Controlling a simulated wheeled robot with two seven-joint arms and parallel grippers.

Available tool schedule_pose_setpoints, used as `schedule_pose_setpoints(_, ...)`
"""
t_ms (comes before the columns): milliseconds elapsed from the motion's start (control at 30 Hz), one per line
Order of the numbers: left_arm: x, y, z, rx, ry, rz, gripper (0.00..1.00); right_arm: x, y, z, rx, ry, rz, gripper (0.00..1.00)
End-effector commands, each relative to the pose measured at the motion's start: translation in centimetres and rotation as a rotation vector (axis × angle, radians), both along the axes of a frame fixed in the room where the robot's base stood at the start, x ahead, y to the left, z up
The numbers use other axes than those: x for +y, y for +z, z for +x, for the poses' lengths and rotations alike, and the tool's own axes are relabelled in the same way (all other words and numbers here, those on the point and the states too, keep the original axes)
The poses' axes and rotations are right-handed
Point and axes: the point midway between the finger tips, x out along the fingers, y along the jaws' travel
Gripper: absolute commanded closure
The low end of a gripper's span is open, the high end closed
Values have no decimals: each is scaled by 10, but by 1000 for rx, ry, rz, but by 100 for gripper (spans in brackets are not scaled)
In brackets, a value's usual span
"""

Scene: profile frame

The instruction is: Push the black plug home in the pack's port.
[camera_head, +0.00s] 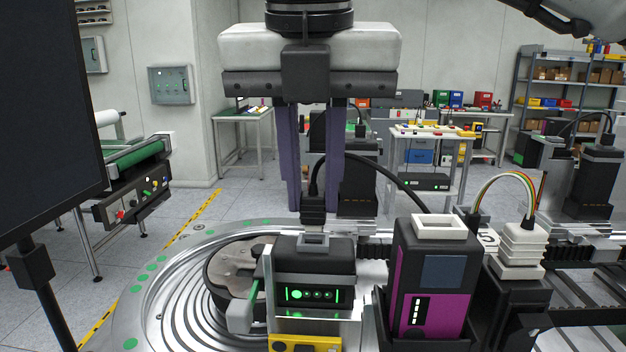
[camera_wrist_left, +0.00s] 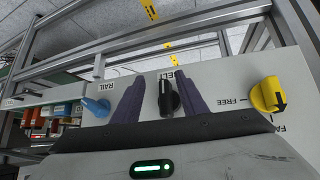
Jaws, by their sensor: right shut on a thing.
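My right gripper (camera_head: 313,198) hangs from the top of the head view, its purple fingers shut on the black plug (camera_head: 313,215). A black cable arches from the plug to the right. The plug is upright, just above the grey port (camera_head: 313,240) on top of the black pack (camera_head: 335,262). The pack shows green lights in front. I cannot tell whether the plug's lower end touches or enters the port. In the left wrist view, my left gripper (camera_wrist_left: 160,78) is open, with its fingers on either side of a black knob (camera_wrist_left: 168,98), apparently clear of it.
A magenta and black unit (camera_head: 440,300) with a white top collar stands right of the pack. Further right is a white ribbed connector (camera_head: 523,245) with coloured wires. A dark screen (camera_head: 45,120) fills the left edge. A yellow knob (camera_wrist_left: 268,95) shares the left gripper's panel.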

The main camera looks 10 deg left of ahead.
Motion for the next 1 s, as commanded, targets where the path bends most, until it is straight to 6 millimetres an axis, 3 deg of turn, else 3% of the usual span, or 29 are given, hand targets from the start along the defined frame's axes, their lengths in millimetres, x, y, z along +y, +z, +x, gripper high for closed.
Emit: schedule_pose_setpoints(1000,0,-17,0,1,0,0,61,0,-21,0,0,0,0,100)
